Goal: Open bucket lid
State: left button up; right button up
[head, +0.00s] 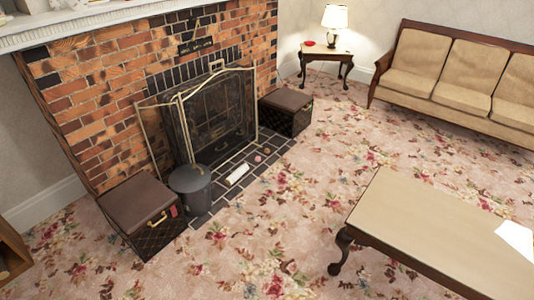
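A dark grey bucket (191,194) stands upright on the dark tiled hearth in front of the fireplace. Its round lid (188,177) covers the top and appears closed, with what looks like a small handle on it. Neither of my grippers is in the head view.
A folding fire screen (212,117) stands right behind the bucket. A brown box (142,211) is close on its left, another box (287,110) farther right. A white object (238,173) lies on the hearth. Carpet (270,220) is clear up to the coffee table (430,230).

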aim_at(191, 178)
jog(key=i+u, duration=0.2)
jog(key=i, duration=0.7)
